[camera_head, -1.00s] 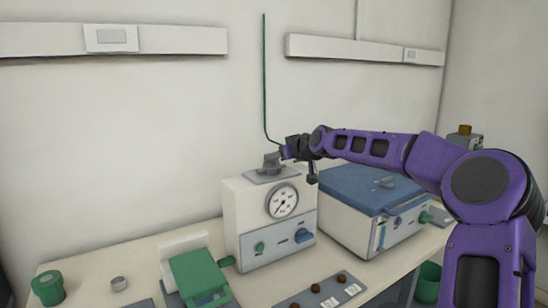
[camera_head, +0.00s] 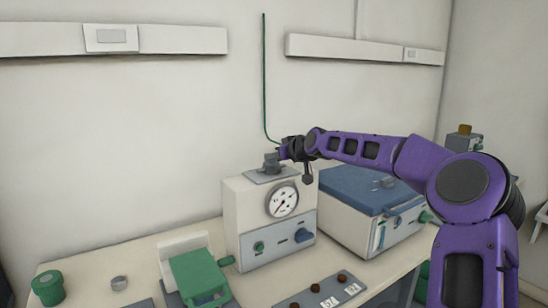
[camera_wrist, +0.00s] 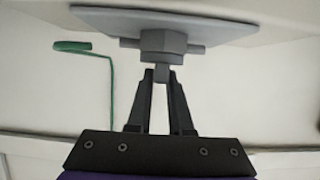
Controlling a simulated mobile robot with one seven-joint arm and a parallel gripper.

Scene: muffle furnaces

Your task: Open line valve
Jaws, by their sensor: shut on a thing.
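A grey valve fitting (camera_head: 271,162) stands on a flat grey plate on top of the white gauge box (camera_head: 232,200). In the wrist view its hexagonal body (camera_wrist: 163,42) has side stubs and a small grey stem (camera_wrist: 162,75) pointing toward my gripper. My gripper (camera_wrist: 161,78) is shut on this stem, with the two fingertips on either side of it. In the head view my gripper (camera_head: 281,154) reaches the valve from the right, above the box. The finger contact is too small to see there.
A round gauge (camera_head: 283,201) and a blue knob (camera_head: 304,235) are on the box's front. A blue-lidded unit (camera_head: 365,190) stands right, under my arm. A green line (camera_head: 264,80) runs down the wall behind. A green device (camera_head: 198,275) sits front left.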

